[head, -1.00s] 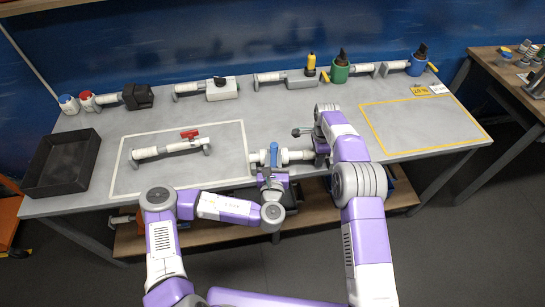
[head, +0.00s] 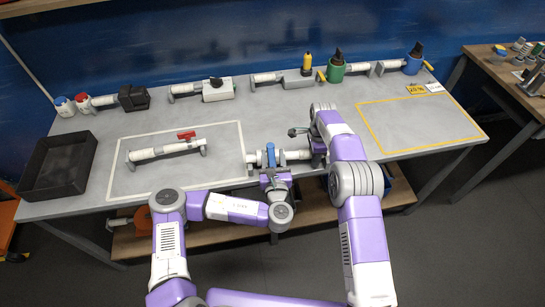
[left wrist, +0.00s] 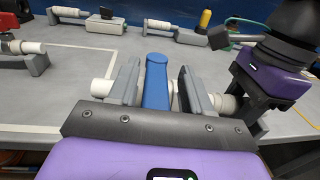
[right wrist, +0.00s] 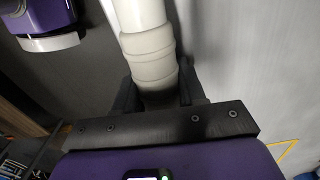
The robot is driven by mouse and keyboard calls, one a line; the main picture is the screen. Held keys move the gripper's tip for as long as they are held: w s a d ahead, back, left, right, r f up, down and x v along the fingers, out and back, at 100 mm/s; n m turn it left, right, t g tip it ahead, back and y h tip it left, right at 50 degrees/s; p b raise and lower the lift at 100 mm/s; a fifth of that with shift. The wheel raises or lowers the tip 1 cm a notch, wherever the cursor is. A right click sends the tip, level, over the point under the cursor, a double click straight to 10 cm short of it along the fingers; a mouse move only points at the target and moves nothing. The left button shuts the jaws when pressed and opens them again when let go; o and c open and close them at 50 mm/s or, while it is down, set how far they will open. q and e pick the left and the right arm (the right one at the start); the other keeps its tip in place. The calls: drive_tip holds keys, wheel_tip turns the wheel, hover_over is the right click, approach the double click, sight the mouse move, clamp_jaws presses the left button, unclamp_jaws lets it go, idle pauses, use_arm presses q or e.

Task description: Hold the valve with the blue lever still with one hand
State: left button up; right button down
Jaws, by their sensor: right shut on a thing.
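The valve with the blue lever (head: 270,153) is at the front edge of the table, its white pipe (head: 296,155) running sideways. My left gripper (head: 270,168) reaches it from the front. In the left wrist view its two fingers stand either side of the blue lever (left wrist: 156,82), with narrow gaps visible; the valve body under the lever is mostly hidden. My right gripper (head: 318,150) is at the right end of the valve's pipe. In the right wrist view it is shut on the white pipe (right wrist: 148,45); the fingertips are partly hidden.
A valve with a red lever (head: 165,150) lies in the white-outlined area. A black crate (head: 60,168) stands at the left. Several pipe pieces and bottles line the back edge. The yellow-outlined area (head: 418,125) at the right is empty.

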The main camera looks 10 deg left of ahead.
use_arm(q)
drive_tip(key=shift+s, duration=0.15)
use_arm(e)
drive_tip(key=shift+d, duration=0.1)
use_arm(q)
drive_tip(key=v, duration=1.1)
drive_tip(key=shift+s, duration=0.35)
use_arm(e)
drive_tip(key=shift+w, duration=0.1)
drive_tip(key=c, duration=0.6)
unclamp_jaws()
drive_tip(key=shift+o, duration=0.2)
wheel_tip(320, 180, up, 12)
drive_tip(key=shift+r, duration=0.1)
